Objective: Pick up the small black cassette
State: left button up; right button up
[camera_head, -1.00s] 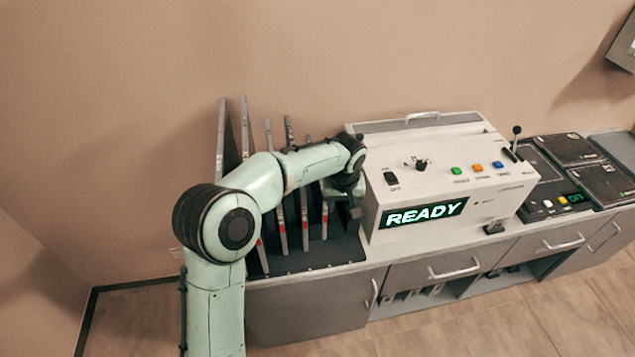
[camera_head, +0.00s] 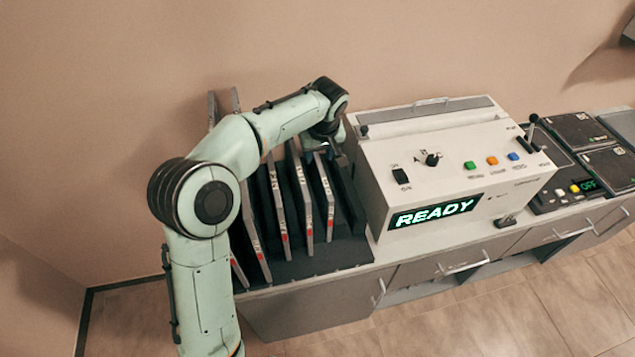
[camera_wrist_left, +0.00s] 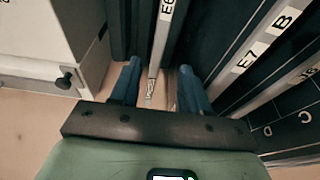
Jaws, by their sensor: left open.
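Several upright dark cassettes with light grey edges stand in a rack. The one closest to the machine (camera_head: 327,195) looks shorter than the leftmost ones; I cannot tell surely that it is the small black cassette. My left gripper (camera_head: 328,148) is at the far upper end of the rack, partly hidden by its wrist. In the left wrist view its two blue-grey fingers (camera_wrist_left: 158,88) are open, with the edge of a cassette marked E6 (camera_wrist_left: 160,50) between them and no clear contact. My right gripper is not in view.
The cream machine (camera_head: 380,205) with a READY display stands close to the right of the rack. A small dark knob (camera_wrist_left: 66,78) on it is near the gripper. Flat dark panels (camera_head: 575,128) lie farther right. The wall is close behind the rack.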

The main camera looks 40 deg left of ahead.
aim_at(317, 164)
pick_arm(q)
jog(key=x, duration=0.4)
jog(key=shift+a+f, duration=0.1)
jog(key=shift+f, duration=0.15)
jog(key=x, duration=0.5)
jog(key=shift+w+f, duration=0.35)
grip_shut()
jog(key=shift+r, duration=0.15)
dwell(0.6)
